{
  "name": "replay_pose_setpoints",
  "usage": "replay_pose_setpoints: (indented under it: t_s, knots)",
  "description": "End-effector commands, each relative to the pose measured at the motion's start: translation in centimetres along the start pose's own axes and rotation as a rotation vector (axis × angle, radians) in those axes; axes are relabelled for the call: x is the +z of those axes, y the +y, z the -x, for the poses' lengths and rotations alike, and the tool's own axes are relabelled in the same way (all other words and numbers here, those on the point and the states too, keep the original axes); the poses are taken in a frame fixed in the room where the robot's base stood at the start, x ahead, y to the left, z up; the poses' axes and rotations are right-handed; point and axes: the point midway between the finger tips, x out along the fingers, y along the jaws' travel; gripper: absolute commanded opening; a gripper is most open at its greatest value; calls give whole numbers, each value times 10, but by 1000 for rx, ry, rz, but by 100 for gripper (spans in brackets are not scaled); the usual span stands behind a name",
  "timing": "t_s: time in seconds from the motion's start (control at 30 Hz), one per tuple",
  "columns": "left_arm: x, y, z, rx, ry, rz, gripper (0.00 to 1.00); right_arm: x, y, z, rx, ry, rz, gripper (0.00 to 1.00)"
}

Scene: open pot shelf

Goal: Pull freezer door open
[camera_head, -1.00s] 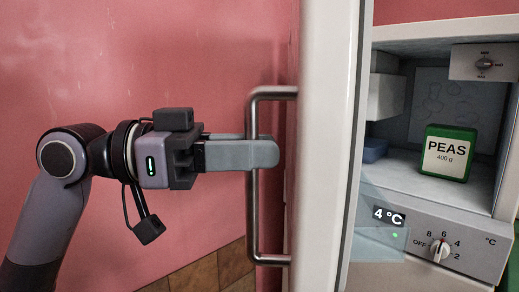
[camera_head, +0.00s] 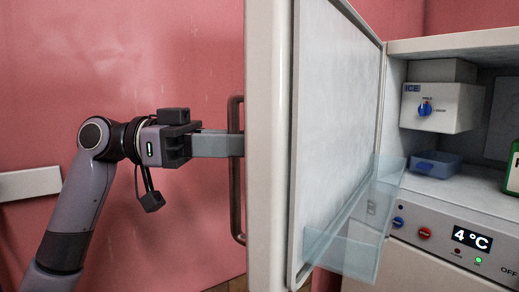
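The white freezer door (camera_head: 268,150) stands wide open, swung out to the left. Its inner panel (camera_head: 337,110) and a clear door bin (camera_head: 345,245) face right. The dark metal bar handle (camera_head: 236,200) is on the door's outer face. My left gripper (camera_head: 228,144) reaches in from the left, with its fingers around the upright bar of the handle. The fingertips are partly hidden by the door edge. The freezer compartment (camera_head: 460,180) is exposed at the right. My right gripper is not in view.
A control panel (camera_head: 440,230) reading 4 °C lies below. A pale wall strip (camera_head: 30,183) is at the far left.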

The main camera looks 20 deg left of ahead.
Motion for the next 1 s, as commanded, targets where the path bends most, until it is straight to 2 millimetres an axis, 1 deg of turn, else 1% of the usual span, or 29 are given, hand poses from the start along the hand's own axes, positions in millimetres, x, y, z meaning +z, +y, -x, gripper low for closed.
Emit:
replay_pose_setpoints:
  t_s: [0.03,0.2,0.4,0.6,0.93,0.97,1.0]
  knots:
    - [1,-8,8,-8,0,4,0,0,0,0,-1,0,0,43]
    - [0,-24,29,-7,2,3,0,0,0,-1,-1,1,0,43]
    - [0,-35,42,-7,1,3,0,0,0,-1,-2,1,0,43]
    - [0,-39,47,-7,2,2,0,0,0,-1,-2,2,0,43]
    - [0,-40,47,-8,3,2,0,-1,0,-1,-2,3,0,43]
    - [0,-40,47,-8,4,2,24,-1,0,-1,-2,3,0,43]
    - [-1,-40,47,-8,4,2,37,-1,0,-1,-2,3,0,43]
